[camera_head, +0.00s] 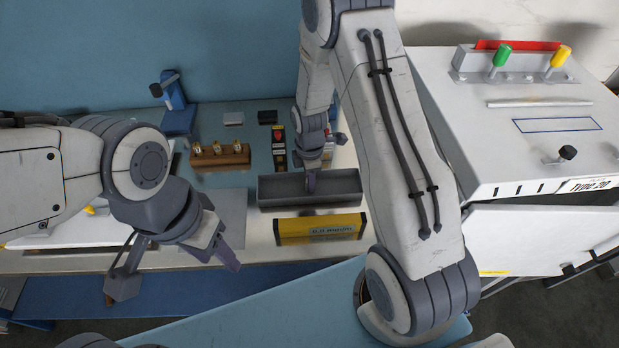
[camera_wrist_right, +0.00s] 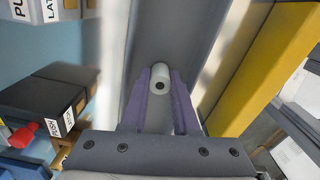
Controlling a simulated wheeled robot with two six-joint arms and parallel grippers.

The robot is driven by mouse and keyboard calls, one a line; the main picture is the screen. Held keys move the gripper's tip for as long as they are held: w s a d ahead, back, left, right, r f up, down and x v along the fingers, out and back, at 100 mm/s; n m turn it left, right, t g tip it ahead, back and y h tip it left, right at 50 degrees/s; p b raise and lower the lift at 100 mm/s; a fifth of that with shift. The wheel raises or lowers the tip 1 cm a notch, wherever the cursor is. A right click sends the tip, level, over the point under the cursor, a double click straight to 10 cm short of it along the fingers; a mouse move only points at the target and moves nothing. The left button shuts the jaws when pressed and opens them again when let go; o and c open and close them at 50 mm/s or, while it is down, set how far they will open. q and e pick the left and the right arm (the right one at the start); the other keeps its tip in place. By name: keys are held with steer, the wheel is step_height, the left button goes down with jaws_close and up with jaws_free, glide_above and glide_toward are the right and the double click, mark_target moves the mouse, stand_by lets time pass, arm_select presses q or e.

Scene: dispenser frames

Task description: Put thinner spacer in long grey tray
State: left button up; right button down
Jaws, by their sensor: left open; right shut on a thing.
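The long grey tray (camera_head: 275,191) lies on the bench behind a yellow box, and it fills the middle of the right wrist view (camera_wrist_right: 155,32). My right gripper (camera_head: 311,184) points down at the tray's middle. In the right wrist view its purple fingers are shut on a small white spacer (camera_wrist_right: 161,73) with a dark hole in its end. The spacer is over or inside the tray; I cannot tell whether it touches the floor. It is hidden in the head view. My left gripper (camera_head: 177,276) is open and empty near the bench's front edge.
The yellow box (camera_head: 290,230) stands in front of the tray. A brown wooden block with brass pieces (camera_head: 219,156) stands left behind it. A white machine (camera_head: 530,130) stands at right. Labelled dark boxes (camera_wrist_right: 45,105) show beside the tray.

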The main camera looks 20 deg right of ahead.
steer(key=shift+f, duration=0.2)
steer(key=c, duration=0.7)
jaws_free()
steer(key=shift+r, duration=0.1)
step_height(320, 180, up, 12)
steer(key=f+b, duration=0.1)
steer(key=b, duration=0.2)
steer(key=s+a+r+m, duration=0.5)
steer(key=s+a+r, duration=0.3)
steer(key=s+a, duration=0.4)
steer(key=s+m, duration=0.1)
steer(key=s, duration=0.3)
steer(key=s+a+r+m, duration=0.1)
steer(key=s+m, duration=0.1)
steer(key=s, duration=0.1)
steer(key=s+a+m+y, duration=0.1)
steer(key=s, duration=0.3)
steer(key=shift+s+r, duration=0.25)
steer(key=shift+s, duration=0.1)
